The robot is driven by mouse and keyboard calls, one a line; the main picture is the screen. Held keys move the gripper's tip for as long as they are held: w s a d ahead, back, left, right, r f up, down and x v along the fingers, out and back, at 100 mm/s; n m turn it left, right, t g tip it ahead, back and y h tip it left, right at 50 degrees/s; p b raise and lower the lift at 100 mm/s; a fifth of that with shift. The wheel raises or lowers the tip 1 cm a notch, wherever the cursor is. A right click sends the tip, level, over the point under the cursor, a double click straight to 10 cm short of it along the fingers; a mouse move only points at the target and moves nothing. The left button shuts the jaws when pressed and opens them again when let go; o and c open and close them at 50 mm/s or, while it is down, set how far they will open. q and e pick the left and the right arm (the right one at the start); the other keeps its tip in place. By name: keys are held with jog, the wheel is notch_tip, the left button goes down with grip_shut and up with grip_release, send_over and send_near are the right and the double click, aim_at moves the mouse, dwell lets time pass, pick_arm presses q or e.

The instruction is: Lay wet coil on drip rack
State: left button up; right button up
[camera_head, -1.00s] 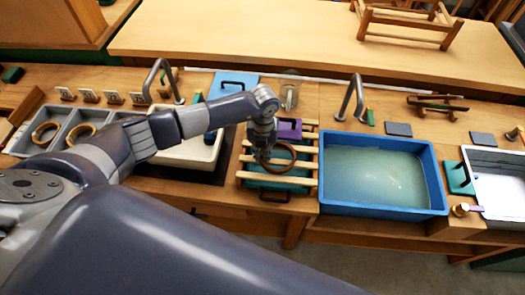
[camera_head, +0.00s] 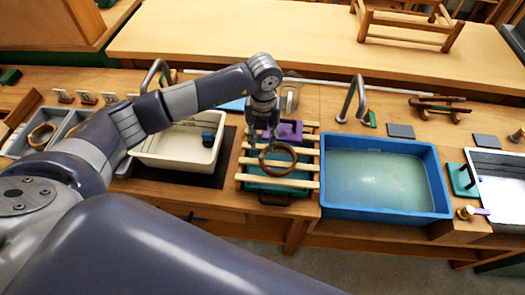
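The brown ring-shaped coil (camera_head: 278,169) lies on the pale wooden slats of the drip rack (camera_head: 250,177), right of the rack's middle. A green tray shows under the slats. My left gripper (camera_head: 263,140) points down just above and behind the coil's left side. Its two fingers look apart, with nothing visible between them. I cannot tell whether a fingertip still touches the coil. My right gripper is not in view.
A blue tub of water (camera_head: 380,207) stands right of the rack. A purple block (camera_head: 290,131) sits behind the coil. A grey tray with other coils (camera_head: 42,135) is far left.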

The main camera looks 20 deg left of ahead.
pick_arm(q)
jog(key=shift+r+b, duration=0.4)
jog(key=shift+r, duration=1.55)
